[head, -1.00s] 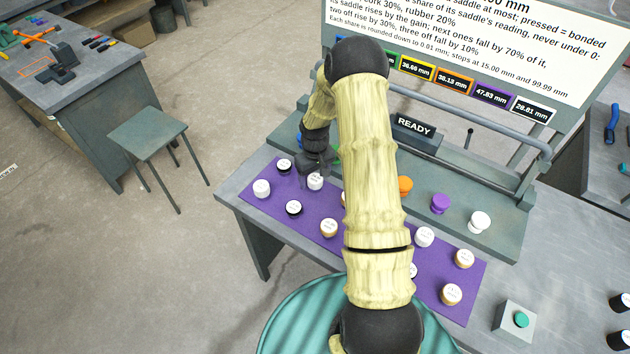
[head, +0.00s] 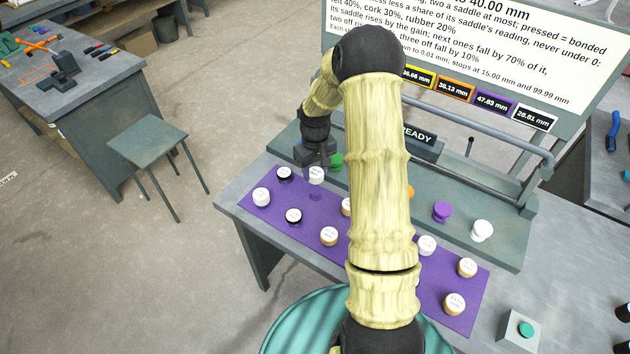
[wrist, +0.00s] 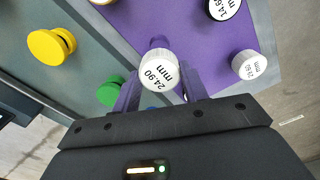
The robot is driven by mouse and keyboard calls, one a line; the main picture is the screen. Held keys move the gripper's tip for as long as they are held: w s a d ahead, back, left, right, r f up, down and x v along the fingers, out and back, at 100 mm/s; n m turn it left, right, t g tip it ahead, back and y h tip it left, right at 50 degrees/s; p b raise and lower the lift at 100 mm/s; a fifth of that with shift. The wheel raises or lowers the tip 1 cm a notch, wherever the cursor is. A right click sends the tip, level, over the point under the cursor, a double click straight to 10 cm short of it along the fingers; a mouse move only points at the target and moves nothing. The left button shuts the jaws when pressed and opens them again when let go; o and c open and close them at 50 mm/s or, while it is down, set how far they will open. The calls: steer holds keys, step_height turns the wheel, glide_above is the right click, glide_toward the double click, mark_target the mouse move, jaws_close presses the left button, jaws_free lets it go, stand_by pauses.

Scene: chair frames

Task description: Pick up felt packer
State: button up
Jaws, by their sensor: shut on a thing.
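A white packer (wrist: 158,72), labelled 24.90 mm, is between the two fingers of my gripper (wrist: 162,84) in the wrist view. My gripper is shut on it. In the head view the held packer (head: 316,176) hangs just under my gripper (head: 316,165), a little above the purple mat (head: 268,206), with a dark shadow on the mat below it. Another white packer (head: 261,196) stands on the mat at the left. It also shows in the wrist view (wrist: 248,65), labelled 21.95 mm or similar.
Black-sided packers (head: 293,215) and tan-sided packers (head: 329,235) stand close by on the mat. Behind are coloured saddles, among them green (head: 336,160), purple (head: 442,211) and yellow (wrist: 50,45). A button box (head: 519,330) is at the right. My arm hides the middle.

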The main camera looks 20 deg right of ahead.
mark_target(315, 172)
step_height(315, 172, up, 3)
steer(key=shift+r, duration=0.2)
stand_by(0.5)
